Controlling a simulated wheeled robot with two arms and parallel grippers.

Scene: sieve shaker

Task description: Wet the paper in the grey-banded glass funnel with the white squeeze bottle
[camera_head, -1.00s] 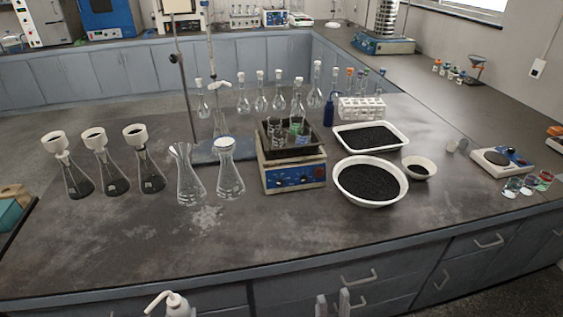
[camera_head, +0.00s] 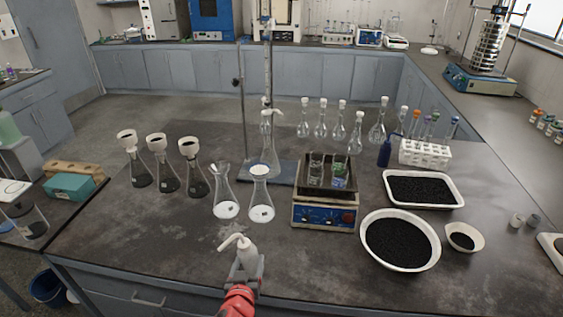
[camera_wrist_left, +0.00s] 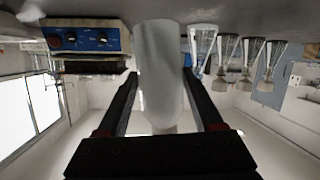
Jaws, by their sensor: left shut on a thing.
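The white squeeze bottle (camera_head: 247,252) is upright in my left gripper (camera_head: 245,268), near the front edge of the bench, its bent spout pointing left. In the left wrist view the bottle's pale body (camera_wrist_left: 157,65) is between the two dark fingers, which are shut on it. Two clear conical flasks stand beyond the bottle: a left flask (camera_head: 225,193) and a right flask (camera_head: 261,197) with a white top. Three flasks with white funnels (camera_head: 157,140) stand farther left. I cannot make out a grey band on any funnel. My right gripper is out of view.
A hotplate (camera_head: 322,212) with beakers is right of the flasks. A stand with a tall glass tube (camera_head: 267,70) is behind them. A white bowl of black grains (camera_head: 400,240) and a white tray (camera_head: 462,190) are at right. The bench front-left is clear.

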